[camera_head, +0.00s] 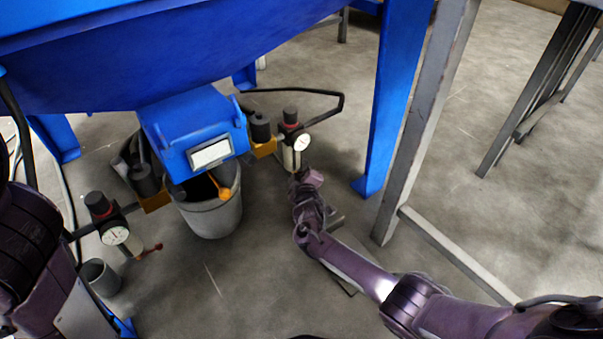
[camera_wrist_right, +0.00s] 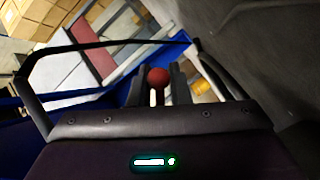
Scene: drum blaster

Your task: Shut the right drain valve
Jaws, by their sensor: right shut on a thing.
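The right drain valve sits under the right filter regulator (camera_head: 292,145), which has a black body, a red ring and a white gauge. In the right wrist view the valve's red knob (camera_wrist_right: 158,76) shows between the two dark fingers of my right gripper (camera_wrist_right: 157,88), which is shut on it. In the head view my right gripper (camera_head: 305,180) is just below the regulator and hides the valve. My left arm (camera_head: 35,250) is at the left edge, and its fingers are not visible.
A left regulator (camera_head: 112,220) has a red-handled valve (camera_head: 150,250) below it. A grey bucket (camera_head: 212,215) stands under the blue machine (camera_head: 195,125), and a small grey cup (camera_head: 101,278) under the left regulator. A blue leg (camera_head: 385,110) and grey frame post (camera_head: 425,125) stand right of my gripper.

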